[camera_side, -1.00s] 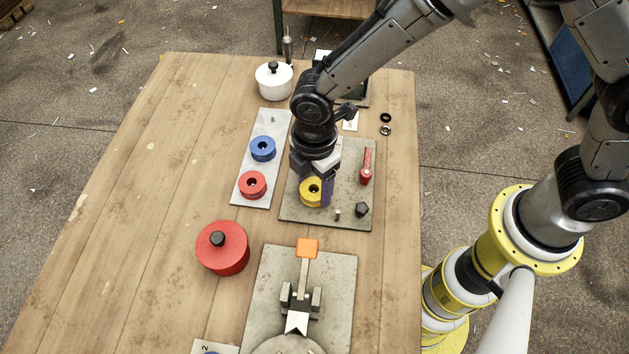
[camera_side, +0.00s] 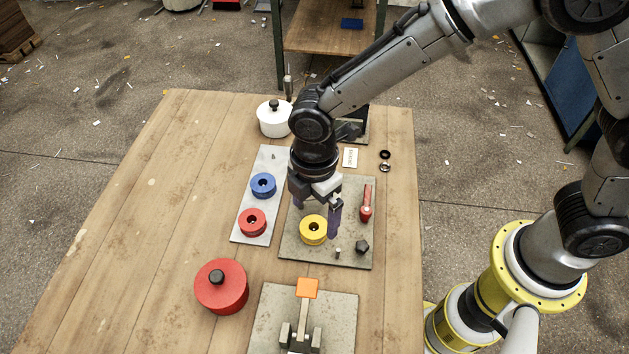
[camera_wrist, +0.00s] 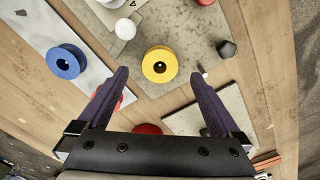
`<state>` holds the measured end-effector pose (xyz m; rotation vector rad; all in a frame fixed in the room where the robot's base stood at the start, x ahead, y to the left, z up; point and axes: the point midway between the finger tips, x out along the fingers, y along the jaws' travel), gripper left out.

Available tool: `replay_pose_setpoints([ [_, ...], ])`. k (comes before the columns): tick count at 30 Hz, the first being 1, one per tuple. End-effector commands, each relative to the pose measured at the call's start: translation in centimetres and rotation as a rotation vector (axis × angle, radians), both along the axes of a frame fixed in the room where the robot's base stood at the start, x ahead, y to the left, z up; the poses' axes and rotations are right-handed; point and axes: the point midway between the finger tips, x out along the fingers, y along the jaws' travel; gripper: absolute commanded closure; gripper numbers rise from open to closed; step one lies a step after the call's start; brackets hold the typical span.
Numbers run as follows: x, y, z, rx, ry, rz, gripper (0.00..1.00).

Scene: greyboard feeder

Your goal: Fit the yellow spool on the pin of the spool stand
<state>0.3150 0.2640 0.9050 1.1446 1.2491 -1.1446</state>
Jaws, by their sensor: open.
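The yellow spool (camera_side: 313,230) lies flat on the darker grey board, its hole facing up; it also shows in the wrist view (camera_wrist: 159,64). My gripper (camera_side: 316,221) is open and empty, its purple fingers apart above and around the spool. In the wrist view the spool sits between the fingertips (camera_wrist: 160,74), clear of both. The light grey plate (camera_side: 254,205), seemingly the spool stand, holds a blue spool (camera_side: 263,185) and a red spool (camera_side: 252,222). A small bare pin (camera_side: 273,157) stands at its far end.
The darker board (camera_side: 300,258) also carries a red lever (camera_side: 366,205), a short peg (camera_side: 338,253) and a black knob (camera_side: 362,247). A red pot (camera_side: 221,287) stands front left, a white pot (camera_side: 273,119) at the back. The table's left side is clear.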

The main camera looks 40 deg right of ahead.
Motion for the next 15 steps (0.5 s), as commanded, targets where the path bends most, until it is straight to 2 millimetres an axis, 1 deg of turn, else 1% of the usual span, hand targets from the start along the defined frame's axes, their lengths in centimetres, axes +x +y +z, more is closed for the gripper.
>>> replay_pose_setpoints([
  [1,0.1,0.1,1.3,0.005,-0.006,0.000,0.00],
  [6,0.1,0.1,5.0,0.003,-0.005,0.000,0.00],
  [10,0.0,0.1,7.3,0.003,-0.004,0.000,0.00],
  [15,0.0,0.0,9.2,0.002,-0.002,0.000,0.00],
])
